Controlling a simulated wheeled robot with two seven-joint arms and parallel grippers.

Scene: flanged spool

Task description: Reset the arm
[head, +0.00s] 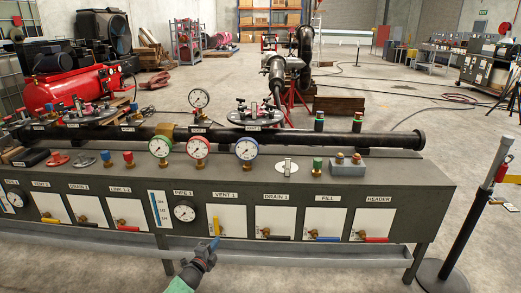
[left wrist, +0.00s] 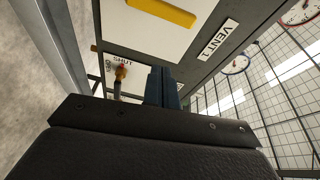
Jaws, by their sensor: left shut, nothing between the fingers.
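My left gripper (head: 214,243) is in front of the console's front edge, at the lower part of the VENT 1 panel (head: 233,219). Its blue fingers are shut with nothing between them; they also show in the left wrist view (left wrist: 162,88). The yellow VENT 1 handle (head: 216,226) hangs down just above the fingertips. It also shows at the top of the left wrist view (left wrist: 160,12). I cannot tell whether the fingertips touch the panel. My right gripper is not in either view.
The grey console (head: 330,180) carries gauges and several valve panels, with a pale rail (head: 330,258) along its front. A black flanged pipe (head: 340,139) lies along its back. A post on a round base (head: 445,275) stands at the right. Open floor lies beyond.

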